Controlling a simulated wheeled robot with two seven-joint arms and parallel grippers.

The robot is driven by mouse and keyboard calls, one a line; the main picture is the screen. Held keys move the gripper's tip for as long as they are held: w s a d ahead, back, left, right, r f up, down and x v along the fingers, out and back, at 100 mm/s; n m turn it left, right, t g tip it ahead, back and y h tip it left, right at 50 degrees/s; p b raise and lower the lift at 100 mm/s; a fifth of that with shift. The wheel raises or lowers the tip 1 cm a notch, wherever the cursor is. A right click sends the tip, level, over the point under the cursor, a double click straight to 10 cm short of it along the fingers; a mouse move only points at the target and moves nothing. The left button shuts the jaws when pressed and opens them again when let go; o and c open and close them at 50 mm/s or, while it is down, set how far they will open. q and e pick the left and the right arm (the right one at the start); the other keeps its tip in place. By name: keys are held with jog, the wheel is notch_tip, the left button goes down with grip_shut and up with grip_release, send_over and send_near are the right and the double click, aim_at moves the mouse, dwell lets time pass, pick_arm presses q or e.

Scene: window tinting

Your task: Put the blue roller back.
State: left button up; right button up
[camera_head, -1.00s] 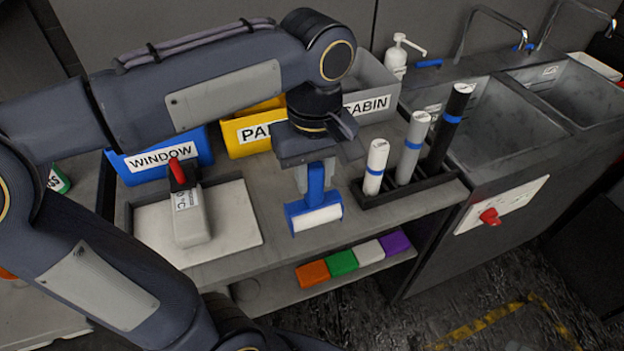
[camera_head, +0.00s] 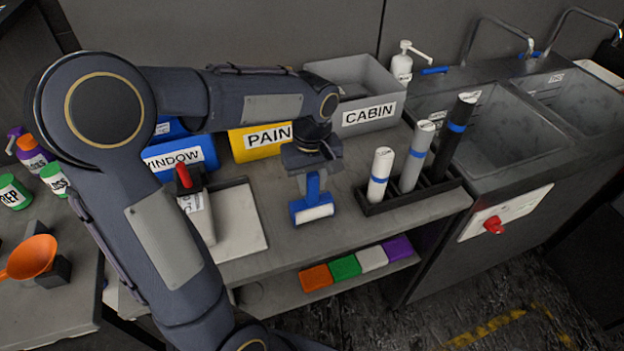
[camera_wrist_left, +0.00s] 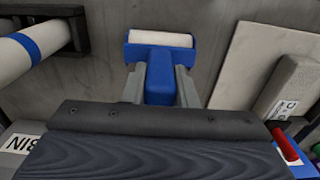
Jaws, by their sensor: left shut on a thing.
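The blue roller (camera_head: 312,207) has a blue handle and frame with a white sleeve. It hangs upright, sleeve down, over the grey bench between the pale board and the rack of rolls. My left gripper (camera_head: 308,172) is shut on its handle from above. In the left wrist view the roller (camera_wrist_left: 160,60) sits between the two fingers of the left gripper (camera_wrist_left: 160,88). Whether the sleeve touches the bench is hard to tell. Behind it stand the blue WINDOW bin (camera_head: 185,157), the yellow PAINT-side bin (camera_head: 262,140) and the grey CABIN bin (camera_head: 368,116). My right gripper is not in view.
A black rack (camera_head: 410,195) with white, grey and black rolls stands right of the roller. Coloured blocks (camera_head: 345,267) lie on the lower shelf. Sinks (camera_head: 480,130) are at right.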

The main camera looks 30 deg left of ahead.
pick_arm(q)
jog(key=shift+f, duration=0.2)
jog(key=o, duration=0.9)
jog(key=shift+r, duration=0.1)
